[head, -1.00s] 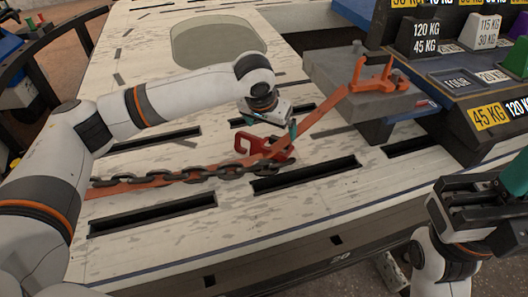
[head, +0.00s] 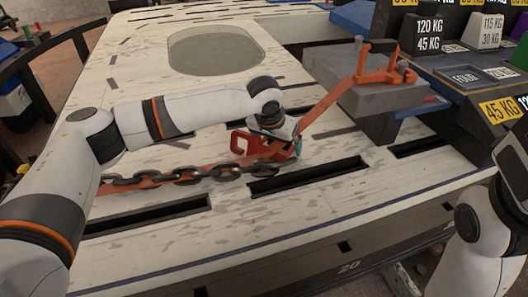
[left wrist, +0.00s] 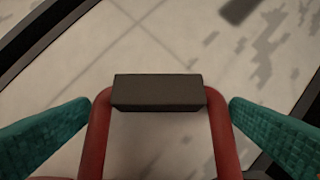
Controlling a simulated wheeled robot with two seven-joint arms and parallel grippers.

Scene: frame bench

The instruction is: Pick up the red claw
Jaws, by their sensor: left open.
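The red claw (head: 243,142) lies on the pale bench top at the chain's right end, partly hidden behind my left wrist in the head view. In the left wrist view the red claw (left wrist: 97,135) shows as two red arms joined by a dark crossbar (left wrist: 160,92). My left gripper (left wrist: 160,112) is open, with one teal finger on each side of the claw. A narrow gap seems to separate the fingers from it. In the head view my left gripper (head: 283,147) is low over the claw. My right gripper (head: 514,160) is cut off at the right edge; its fingers are not clear.
A dark chain (head: 185,175) with an orange strap runs left from the claw. Another orange strap (head: 328,100) rises right to an orange hook (head: 385,75) on a grey block (head: 350,98). Dark slots cut the bench top (head: 140,75). Labelled weights (head: 434,33) stand at upper right.

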